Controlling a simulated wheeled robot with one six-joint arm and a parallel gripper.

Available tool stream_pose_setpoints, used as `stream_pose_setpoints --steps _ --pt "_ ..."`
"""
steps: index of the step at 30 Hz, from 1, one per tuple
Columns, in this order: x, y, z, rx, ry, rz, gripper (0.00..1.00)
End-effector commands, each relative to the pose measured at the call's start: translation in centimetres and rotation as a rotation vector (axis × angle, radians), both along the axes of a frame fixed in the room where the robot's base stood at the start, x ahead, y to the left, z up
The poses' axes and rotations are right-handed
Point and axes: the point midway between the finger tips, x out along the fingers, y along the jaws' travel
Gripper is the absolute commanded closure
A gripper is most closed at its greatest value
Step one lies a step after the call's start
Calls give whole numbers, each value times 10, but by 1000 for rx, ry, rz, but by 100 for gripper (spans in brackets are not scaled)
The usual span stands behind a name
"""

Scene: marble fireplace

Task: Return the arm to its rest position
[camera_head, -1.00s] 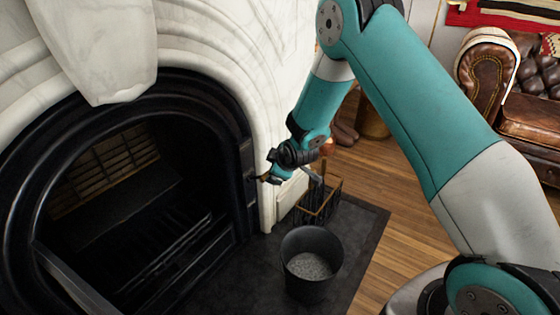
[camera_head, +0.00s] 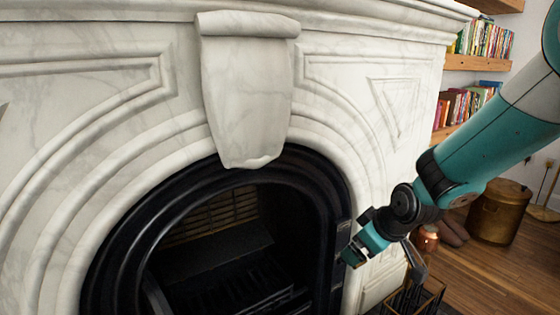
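My arm (camera_head: 490,140) is teal and grey and reaches in from the right side of the head view. My gripper (camera_head: 352,256) is at its end, in front of the right edge of the black fireplace arch (camera_head: 325,190). The fingers are small and dark here, and I cannot tell whether they are open or shut. No held object can be made out. I cannot tell whether the gripper touches the fireplace.
The white marble surround (camera_head: 100,130) fills the left and middle. A wire-framed holder (camera_head: 415,298) stands below the arm. A brass bin (camera_head: 497,212) and logs (camera_head: 452,230) are at the right, on wooden floor (camera_head: 490,262). Bookshelves (camera_head: 475,62) are behind.

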Motion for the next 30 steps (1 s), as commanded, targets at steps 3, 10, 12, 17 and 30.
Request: stream_pose_setpoints --steps 3,10,12,17,30 --pt "-65 29 50 95 132 -2 5" --pt "-182 51 99 161 362 -3 5" --pt "-210 53 108 162 412 0 5" --pt "-271 49 120 143 514 3 5" --pt "-282 46 233 136 540 -1 5"
